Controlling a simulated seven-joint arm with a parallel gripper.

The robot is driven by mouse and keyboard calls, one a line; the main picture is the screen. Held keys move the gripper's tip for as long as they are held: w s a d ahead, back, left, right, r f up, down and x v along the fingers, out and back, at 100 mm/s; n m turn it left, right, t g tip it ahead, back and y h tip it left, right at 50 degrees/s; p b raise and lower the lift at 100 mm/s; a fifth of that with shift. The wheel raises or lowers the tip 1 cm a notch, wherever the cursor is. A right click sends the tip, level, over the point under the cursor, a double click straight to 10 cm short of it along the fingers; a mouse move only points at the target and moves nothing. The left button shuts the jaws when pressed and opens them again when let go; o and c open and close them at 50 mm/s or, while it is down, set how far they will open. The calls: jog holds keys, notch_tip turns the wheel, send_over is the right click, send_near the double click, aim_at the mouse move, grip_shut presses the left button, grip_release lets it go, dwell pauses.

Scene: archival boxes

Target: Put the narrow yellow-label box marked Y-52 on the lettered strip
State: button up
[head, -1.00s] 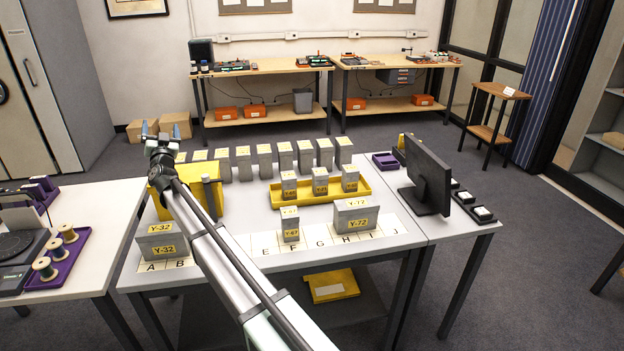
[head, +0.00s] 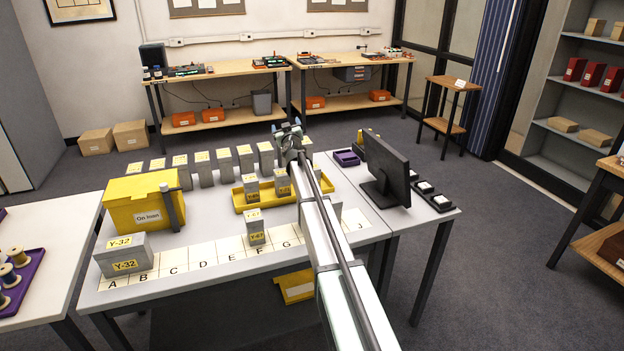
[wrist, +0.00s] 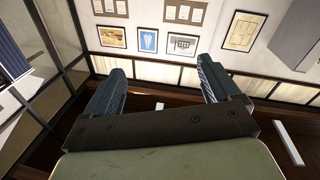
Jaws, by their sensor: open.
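The lettered strip (head: 190,258) runs along the table's front edge. The wide grey Y-32 box (head: 122,257) stands on it by A and B, and a narrow yellow-label box (head: 256,229), seemingly Y-67, stands around E and F. Narrow yellow-label boxes (head: 251,190) stand in the yellow tray (head: 245,208); my arm hides part of it. I cannot read Y-52 on any box. My gripper (head: 288,127) is raised beyond the tray, open and empty. In the wrist view its spread fingers (wrist: 162,75) point at the wall.
A yellow bin (head: 135,212) stands at the table's left. Several grey boxes (head: 205,172) line the back. A monitor (head: 388,168) stands at the right. The strip around C and D is clear.

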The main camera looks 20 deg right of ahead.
aim_at(315, 169)
jog(key=s+d+f, duration=0.1)
jog(key=d+f, duration=0.1)
jog(key=s+d+f+g, duration=0.1)
jog(key=s+d+f, duration=0.1)
jog(key=d, duration=0.1)
jog(key=s+d+f+g, duration=0.1)
jog(key=d+f, duration=0.1)
jog(key=shift+s+d+f+y, duration=0.1)
jog(key=shift+s+d+y, duration=0.15)
jog(key=shift+d+y, duration=0.1)
jog(key=s+f+g, duration=0.1)
jog(key=f, duration=0.1)
jog(key=s+f+g+y, duration=0.1)
jog(key=s+f, duration=0.1)
jog(key=f, duration=0.1)
jog(key=s+f+m, duration=0.1)
jog(key=s+f, duration=0.1)
jog(key=f, duration=0.1)
jog(key=shift+s+d+f+g+y, duration=0.15)
jog(key=shift+s+d+g+y, duration=0.1)
jog(key=shift+g+y, duration=0.15)
jog(key=shift+f, duration=0.25)
jog(key=shift+w+f, duration=0.1)
jog(key=shift+w, duration=0.05)
jog(key=shift+x, duration=2.25)
jog(key=shift+a, duration=0.1)
jog(key=shift+c, duration=0.2)
jog(key=c, duration=1.1)
jog(key=shift+c, duration=0.3)
